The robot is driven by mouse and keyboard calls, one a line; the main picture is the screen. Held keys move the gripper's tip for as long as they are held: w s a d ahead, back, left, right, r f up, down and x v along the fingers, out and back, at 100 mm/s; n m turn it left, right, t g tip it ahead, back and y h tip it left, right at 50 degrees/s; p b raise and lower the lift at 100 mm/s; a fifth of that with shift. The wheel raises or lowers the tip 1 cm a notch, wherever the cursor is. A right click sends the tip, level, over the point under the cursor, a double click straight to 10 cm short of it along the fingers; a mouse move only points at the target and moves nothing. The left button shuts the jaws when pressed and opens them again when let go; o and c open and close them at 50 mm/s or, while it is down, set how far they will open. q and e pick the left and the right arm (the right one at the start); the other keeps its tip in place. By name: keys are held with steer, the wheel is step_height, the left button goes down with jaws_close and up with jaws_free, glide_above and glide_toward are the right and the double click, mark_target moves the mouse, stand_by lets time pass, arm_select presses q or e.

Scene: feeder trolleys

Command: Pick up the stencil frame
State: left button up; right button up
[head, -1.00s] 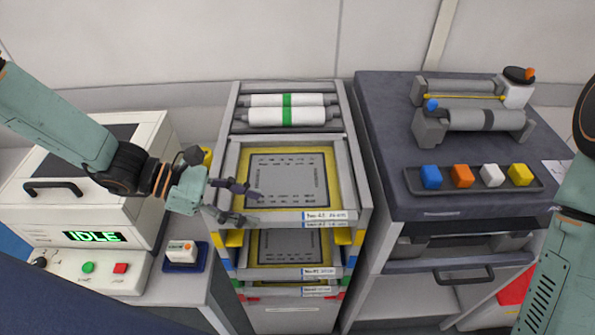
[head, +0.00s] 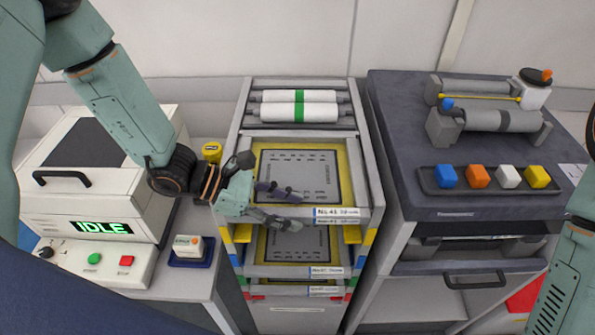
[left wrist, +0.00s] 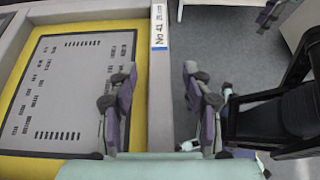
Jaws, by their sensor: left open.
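My left gripper (head: 292,207) is open over the front bar. In the left wrist view, the fingers of my left gripper (left wrist: 162,95) stand on either side of that bar, apart from each other.
More stencil frames (head: 300,270) sit in lower levels of the trolley. White rolls (head: 298,104) lie behind the top frame. A white machine (head: 90,190) showing IDLE stands left. A dark-topped cabinet (head: 480,200) with coloured blocks stands right.

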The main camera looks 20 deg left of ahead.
arm_select(q)
steer(key=shift+w+d+f, duration=0.1)
steer(key=shift+d+f, duration=0.05)
steer(key=shift+d, duration=0.1)
jaws_close()
stand_by(0.4)
